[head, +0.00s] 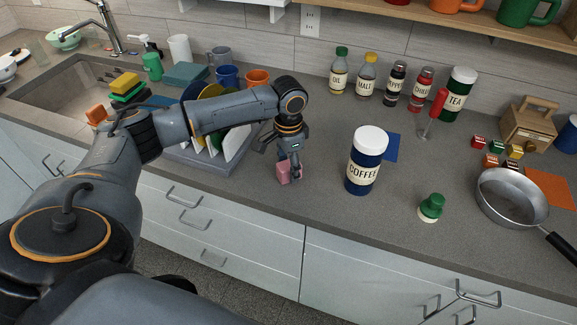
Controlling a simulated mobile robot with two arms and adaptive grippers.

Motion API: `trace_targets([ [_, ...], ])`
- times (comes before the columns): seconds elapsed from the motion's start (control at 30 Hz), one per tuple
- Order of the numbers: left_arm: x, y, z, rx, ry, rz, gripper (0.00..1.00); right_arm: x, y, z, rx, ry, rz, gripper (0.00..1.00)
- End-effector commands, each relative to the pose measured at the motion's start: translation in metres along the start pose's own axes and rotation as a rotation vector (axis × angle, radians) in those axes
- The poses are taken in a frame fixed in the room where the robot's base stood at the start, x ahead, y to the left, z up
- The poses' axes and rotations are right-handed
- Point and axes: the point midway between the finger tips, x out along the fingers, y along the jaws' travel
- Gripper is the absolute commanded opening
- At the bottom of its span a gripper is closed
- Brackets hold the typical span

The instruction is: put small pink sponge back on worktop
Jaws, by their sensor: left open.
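The small pink sponge (283,174) rests on the grey worktop (315,225), near its front edge and left of the coffee canister. My left gripper (290,172) points down right at the sponge, with its fingers at the sponge's sides. It is open, and one finger covers part of the sponge. Whether the fingers touch it, I cannot tell. My right gripper does not show.
A coffee canister (366,162) stands just right of the gripper. A dish rack (215,155) with plates is to the left, beside the sink (62,92). A green-topped shaker (431,207) and a pan (512,197) are further right. The worktop between sponge and shaker is clear in front.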

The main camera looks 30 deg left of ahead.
Motion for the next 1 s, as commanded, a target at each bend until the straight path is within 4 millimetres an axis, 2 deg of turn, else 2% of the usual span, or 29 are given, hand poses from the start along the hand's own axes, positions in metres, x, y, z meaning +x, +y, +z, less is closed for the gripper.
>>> trace_targets([
  [0.17,-0.028,-0.001,-0.001,0.000,0.006,-0.003,0.59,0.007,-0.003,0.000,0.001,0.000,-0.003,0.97],
  [0.4,-0.080,0.000,-0.001,0.000,0.005,-0.001,0.59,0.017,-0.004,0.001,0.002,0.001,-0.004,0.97],
  [0.6,-0.109,0.000,-0.001,-0.001,0.003,-0.001,0.59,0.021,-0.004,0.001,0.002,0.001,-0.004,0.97],
  [0.77,-0.118,0.000,-0.001,0.000,0.001,0.001,0.59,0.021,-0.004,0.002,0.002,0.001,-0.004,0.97],
  [1.0,-0.119,0.000,0.000,0.000,0.000,0.001,0.59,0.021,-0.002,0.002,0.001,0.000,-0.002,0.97],
])
